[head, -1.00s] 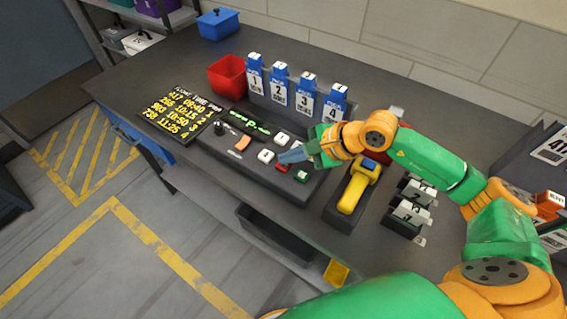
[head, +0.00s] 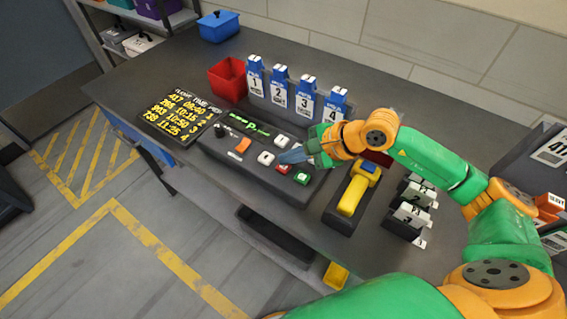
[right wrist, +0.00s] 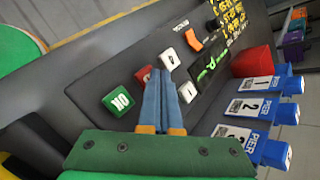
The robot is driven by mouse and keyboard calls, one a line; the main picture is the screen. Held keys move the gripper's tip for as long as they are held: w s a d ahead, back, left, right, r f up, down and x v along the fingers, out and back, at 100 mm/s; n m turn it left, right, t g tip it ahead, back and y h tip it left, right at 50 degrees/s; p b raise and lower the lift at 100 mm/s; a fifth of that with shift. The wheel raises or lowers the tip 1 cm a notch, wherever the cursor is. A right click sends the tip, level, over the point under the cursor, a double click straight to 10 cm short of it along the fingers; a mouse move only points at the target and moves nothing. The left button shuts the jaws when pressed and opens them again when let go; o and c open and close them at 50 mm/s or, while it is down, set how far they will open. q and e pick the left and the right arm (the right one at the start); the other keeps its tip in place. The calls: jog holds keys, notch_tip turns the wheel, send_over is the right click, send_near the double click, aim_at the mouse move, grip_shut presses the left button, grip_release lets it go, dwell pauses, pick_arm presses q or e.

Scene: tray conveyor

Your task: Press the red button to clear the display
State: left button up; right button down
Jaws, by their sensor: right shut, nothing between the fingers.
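The red button (head: 283,168) sits on the dark control panel (head: 240,168), between a white button (head: 266,158) and the green OK button (head: 301,179). In the right wrist view the red button (right wrist: 143,75) is partly hidden behind the blue fingers. The panel's display (head: 249,126) shows green characters. My right gripper (head: 284,156) is shut and empty, its fingertips over the panel close to the red and white buttons. In the right wrist view the shut fingers (right wrist: 160,85) point over the button rows. Whether they touch a button I cannot tell. My left gripper is out of view.
Blue pier tags (head: 279,86) stand in a row behind the panel, with a red bin (head: 228,79) to their left. A flight board (head: 179,114) lies left of the panel. A yellow-handled device (head: 353,195) and ticket holders (head: 411,205) stand to the right.

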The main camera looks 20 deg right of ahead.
aim_at(289, 167)
jog(key=shift+r, duration=0.3)
jog(key=shift+r, duration=0.1)
jog(key=shift+r+p, duration=1.6)
jog(key=shift+r, duration=0.85)
